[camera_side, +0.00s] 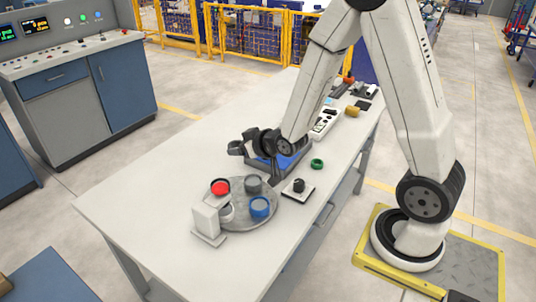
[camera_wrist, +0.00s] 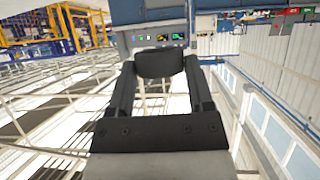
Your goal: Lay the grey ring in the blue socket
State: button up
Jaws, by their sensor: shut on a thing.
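My gripper (camera_side: 245,146) is left of the wrist, raised above the table and turned sideways. It is shut on the grey ring (camera_side: 235,148), which looks dark in the wrist view (camera_wrist: 160,64) between the two fingertips (camera_wrist: 160,72). The blue socket (camera_side: 259,208) is on the round grey tray (camera_side: 241,222), at its right front. The ring is apart from the socket, behind it and slightly left in the picture. The wrist view does not show the socket.
The tray also bears a red piece (camera_side: 220,187), a grey one (camera_side: 253,184) and a whitish one (camera_side: 228,212). A white block (camera_side: 206,221) stands at its front left. A black knob on a plate (camera_side: 298,188) and a green ring (camera_side: 317,163) lie right. The table's left is clear.

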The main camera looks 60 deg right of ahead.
jog(key=s+d+f+m+h, duration=0.1)
jog(key=s+d+f+m, duration=0.1)
jog(key=d, duration=0.6)
jog(key=s+d+f+m+g+h, duration=0.1)
jog(key=s+d+f+h, duration=0.1)
jog(key=s+d+f, duration=0.3)
jog(key=s+d+f+m+g+h, duration=0.1)
jog(key=s+d+f, duration=0.3)
jog(key=d, duration=0.6)
jog(key=shift+s+d+m+h, duration=0.3)
jog(key=shift+s+m+h, duration=0.4)
jog(key=shift+s+m, duration=0.15)
jog(key=shift+f, duration=0.1)
jog(key=shift+f, duration=2.85)
jog(key=shift+f, duration=0.1)
jog(key=shift+f, duration=1.75)
jog(key=shift+f, duration=0.2)
